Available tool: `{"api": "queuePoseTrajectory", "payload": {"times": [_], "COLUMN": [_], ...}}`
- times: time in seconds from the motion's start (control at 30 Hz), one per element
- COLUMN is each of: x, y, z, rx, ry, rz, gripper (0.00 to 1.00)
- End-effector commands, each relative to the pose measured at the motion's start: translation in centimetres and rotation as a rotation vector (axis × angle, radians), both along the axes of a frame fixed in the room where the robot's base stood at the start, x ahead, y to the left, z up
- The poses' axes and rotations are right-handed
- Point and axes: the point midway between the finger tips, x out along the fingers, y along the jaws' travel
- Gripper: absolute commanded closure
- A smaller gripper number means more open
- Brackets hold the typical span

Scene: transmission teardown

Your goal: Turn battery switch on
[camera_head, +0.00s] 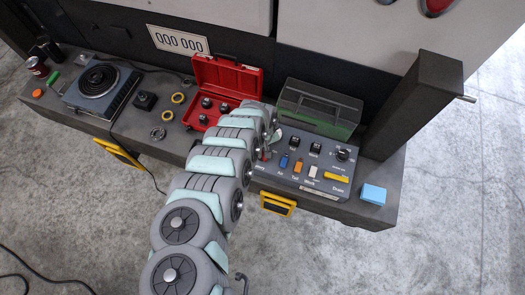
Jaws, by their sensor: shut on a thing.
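The grey control panel (322,172) lies on the bench right of centre. It bears a row of small coloured switches, with a blue one (283,162), an orange one (298,166) and a white one (314,172), and a black rotary knob (343,154) at the right. My arm reaches up from the bottom to the panel's left end. My gripper (267,151) is there, shut on a small reddish part, apparently the battery switch. My wrist hides most of that part, so its position cannot be told.
An open red case (225,75) stands left of my wrist. A greenish clear box (317,108) stands behind the panel. A dark post (415,105) rises at the right, near a blue block (374,194).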

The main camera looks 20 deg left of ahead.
Motion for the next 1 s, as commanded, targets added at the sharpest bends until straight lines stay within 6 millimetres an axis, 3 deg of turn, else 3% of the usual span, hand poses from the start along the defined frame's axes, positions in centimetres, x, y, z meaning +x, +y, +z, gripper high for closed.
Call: {"api": "queuePoseTrajectory", "payload": {"times": [0.47,1.0], "x": [-0.01,0.14], "y": [-0.02,0.07], "z": [0.04,0.12], "rx": [0.001,0.001], "ry": [0.001,-0.001], "rz": [-0.048,-0.469], "gripper": [1.00,1.00]}}
